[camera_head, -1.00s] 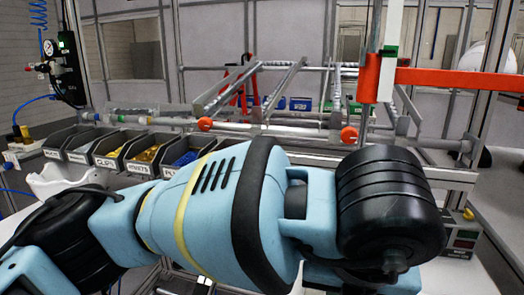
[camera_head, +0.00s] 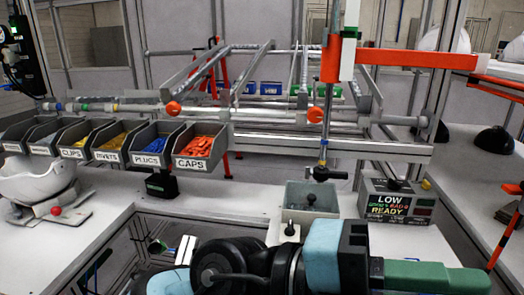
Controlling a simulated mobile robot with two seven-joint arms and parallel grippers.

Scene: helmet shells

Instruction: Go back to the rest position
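One of my arms, with light blue and black links, lies across the bottom of the head view, low in front of the bench. No fingers of either gripper can be made out, so neither gripper is in view. A white helmet shell (camera_head: 38,180) rests open side up on a holder at the left of the bench. More white shells (camera_head: 442,40) show at the upper right, partly cut off or behind posts. A black domed shell (camera_head: 494,140) lies on the right-hand surface.
Labelled bins (camera_head: 198,152) with small coloured parts line the left back of the bench. A grey box (camera_head: 308,202) stands at centre under a vertical tool (camera_head: 323,150). A display unit (camera_head: 396,202) is right of it. A red beam (camera_head: 415,58) crosses the upper right. Metal rails run behind.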

